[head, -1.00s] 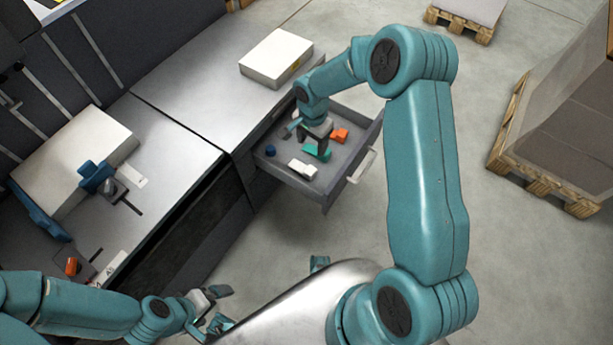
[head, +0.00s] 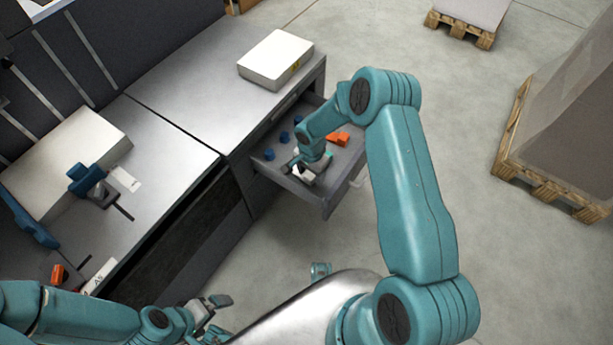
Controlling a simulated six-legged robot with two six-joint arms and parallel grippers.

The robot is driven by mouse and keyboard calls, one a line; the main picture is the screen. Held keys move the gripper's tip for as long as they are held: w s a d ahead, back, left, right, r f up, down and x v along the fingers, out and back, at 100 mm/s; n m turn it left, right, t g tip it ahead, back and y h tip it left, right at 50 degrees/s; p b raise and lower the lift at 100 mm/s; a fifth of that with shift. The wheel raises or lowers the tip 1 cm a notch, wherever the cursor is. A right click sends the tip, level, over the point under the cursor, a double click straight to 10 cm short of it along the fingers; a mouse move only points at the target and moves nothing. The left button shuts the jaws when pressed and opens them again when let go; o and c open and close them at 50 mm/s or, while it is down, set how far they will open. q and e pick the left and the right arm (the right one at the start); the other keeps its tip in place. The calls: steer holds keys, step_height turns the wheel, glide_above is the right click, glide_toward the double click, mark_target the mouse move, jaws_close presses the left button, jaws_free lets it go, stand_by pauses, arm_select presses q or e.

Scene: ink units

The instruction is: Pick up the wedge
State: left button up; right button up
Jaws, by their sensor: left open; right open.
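An open grey drawer (head: 327,203) holds small parts. An orange part (head: 338,139) lies toward its right side. A white part (head: 301,174) lies near its front, partly hidden by my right gripper. Several blue parts (head: 268,155) sit along the left side. I cannot tell from their shapes which part is the wedge. My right gripper (head: 306,171) is open, pointing down low over the white part; whether it touches it I cannot tell. My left gripper (head: 213,316) is open and empty at the bottom, away from the drawer.
A metal-topped bench (head: 190,85) stands over the drawer, with a white box (head: 274,57) on it. Another bench at left carries a large pale block (head: 65,160), a blue clamp (head: 86,180) and a small orange piece (head: 57,274). A loaded pallet (head: 545,177) stands right. The floor between is clear.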

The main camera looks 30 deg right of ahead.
jaws_close()
steer(key=shift+r, duration=0.1)
